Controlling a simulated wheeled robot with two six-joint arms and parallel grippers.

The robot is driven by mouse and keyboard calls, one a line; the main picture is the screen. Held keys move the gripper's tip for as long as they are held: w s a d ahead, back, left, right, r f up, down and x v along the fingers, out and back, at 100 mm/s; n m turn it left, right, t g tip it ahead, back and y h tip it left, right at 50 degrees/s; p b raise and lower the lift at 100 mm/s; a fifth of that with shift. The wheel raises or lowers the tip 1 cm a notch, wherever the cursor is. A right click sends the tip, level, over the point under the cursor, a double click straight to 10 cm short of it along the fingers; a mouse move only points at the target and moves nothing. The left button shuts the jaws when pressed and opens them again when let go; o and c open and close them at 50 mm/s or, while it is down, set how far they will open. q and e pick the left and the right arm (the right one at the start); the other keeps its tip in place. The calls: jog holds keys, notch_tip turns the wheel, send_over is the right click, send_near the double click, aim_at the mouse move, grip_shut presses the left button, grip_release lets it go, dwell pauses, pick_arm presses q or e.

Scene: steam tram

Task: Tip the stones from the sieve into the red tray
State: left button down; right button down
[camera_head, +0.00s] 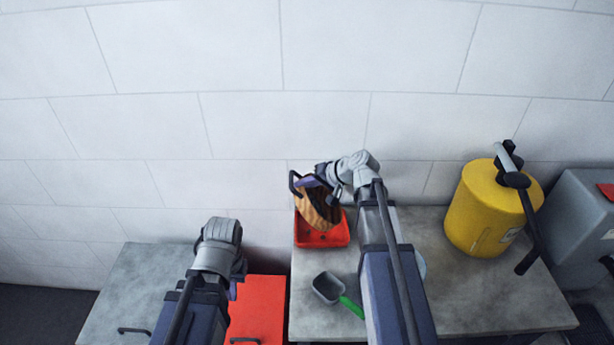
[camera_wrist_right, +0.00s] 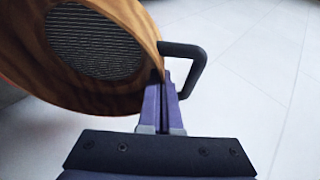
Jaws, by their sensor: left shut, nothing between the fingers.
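The sieve (camera_head: 316,208) has a round wooden rim and black handles. It is steeply tilted above the red tray (camera_head: 322,236), which stands at the back left of the right-hand grey worktop. In the right wrist view the sieve (camera_wrist_right: 140,25) shows its grey mesh. My right gripper (camera_wrist_right: 164,85) is shut on the sieve at its rim and black handle. No stones can be made out clearly; a few small dark spots show in the tray. My left gripper (camera_head: 234,289) is shut and empty, low at the left, away from the sieve and tray.
A grey scoop (camera_head: 327,288) with a green handle lies in front of the tray. A yellow canister (camera_head: 490,215) with a black lever stands at the right, beside a grey box (camera_head: 578,225). A red surface (camera_head: 262,300) with a handle lies between the worktops. A pale wall rises behind.

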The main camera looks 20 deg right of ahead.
jog(key=shift+w+a+f+g+h+p, duration=0.15)
jog(key=shift+a+g+h+p, duration=0.15)
jog(key=shift+a+h+p, duration=0.5)
jog(key=shift+w+a+f+n+g+h+p, duration=0.15)
jog(key=shift+a+f+n+g+h+p, duration=0.25)
jog(key=shift+h, duration=0.5)
jog(key=h, duration=0.1)
jog(key=f+h, duration=0.1)
jog(key=shift+a+f+n+g+h, duration=0.1)
jog(key=shift+f+n+g+h, duration=0.2)
jog(key=shift+h, duration=0.1)
jog(key=shift+f+h, duration=0.45)
jog(key=shift+h, duration=0.55)
jog(key=shift+n+g, duration=0.3)
